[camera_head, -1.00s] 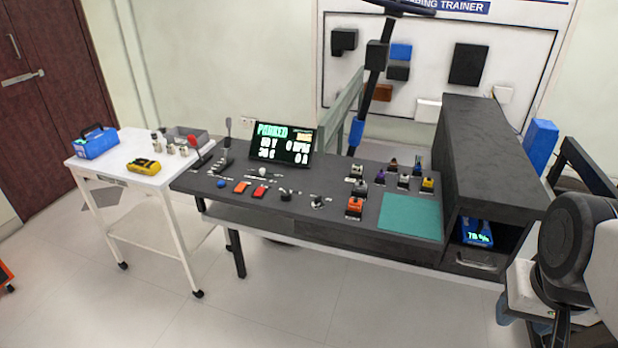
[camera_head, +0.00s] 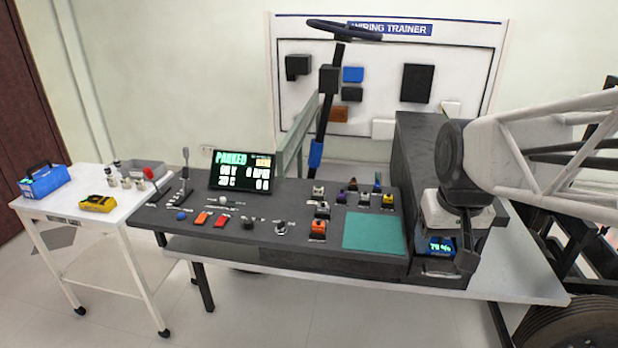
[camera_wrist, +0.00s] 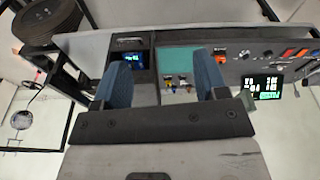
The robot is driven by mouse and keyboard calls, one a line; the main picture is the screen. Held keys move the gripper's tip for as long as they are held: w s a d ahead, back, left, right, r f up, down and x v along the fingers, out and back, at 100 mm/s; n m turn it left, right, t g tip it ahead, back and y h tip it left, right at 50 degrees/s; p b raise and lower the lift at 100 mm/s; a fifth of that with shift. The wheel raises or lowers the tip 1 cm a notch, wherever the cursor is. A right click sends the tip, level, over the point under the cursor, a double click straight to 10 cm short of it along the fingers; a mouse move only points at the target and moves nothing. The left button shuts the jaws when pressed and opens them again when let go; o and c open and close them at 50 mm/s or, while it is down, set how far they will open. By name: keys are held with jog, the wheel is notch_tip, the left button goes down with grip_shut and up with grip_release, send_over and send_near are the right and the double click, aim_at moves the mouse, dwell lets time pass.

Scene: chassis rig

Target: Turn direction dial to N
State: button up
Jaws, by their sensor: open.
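The console (camera_head: 290,250) carries a row of small controls along its front. A black dial (camera_head: 249,223) sits right of the red switch, and a second, silver-and-black round knob (camera_head: 281,228) is beside it. Their labels are too small to read, so I cannot tell for sure which is the direction dial or where it points. In the wrist view, which is upside down, round knobs (camera_wrist: 245,54) show to the right of the fingers. My gripper (camera_wrist: 163,62) is open and empty. In the head view my arm is at the right, by the console's raised box, well away from the knobs.
A screen (camera_head: 241,171) reading PARKED stands behind the knobs. A lever (camera_head: 185,165), orange switch (camera_head: 202,218) and several coloured blocks surround them. A teal mat (camera_head: 373,232), raised box (camera_head: 420,150) and steering column (camera_head: 322,125) are nearby. A white cart (camera_head: 95,205) stands left.

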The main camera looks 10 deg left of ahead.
jog(key=w+a+n, duration=0.2)
jog(key=w+a, duration=0.8)
jog(key=w, duration=0.5)
jog(key=n+g, duration=0.2)
jog(key=n, duration=0.4)
send_over(248, 221)
notch_tip(248, 221, down, 24)
jog(key=shift+w+d+f, duration=0.15)
jog(key=shift+f, duration=0.05)
jog(key=shift+a+f, duration=0.15)
jog(key=shift+a, duration=0.1)
jog(key=shift+f, duration=0.15)
jog(key=shift+f, duration=3.75)
jog(key=shift+c, duration=0.3)
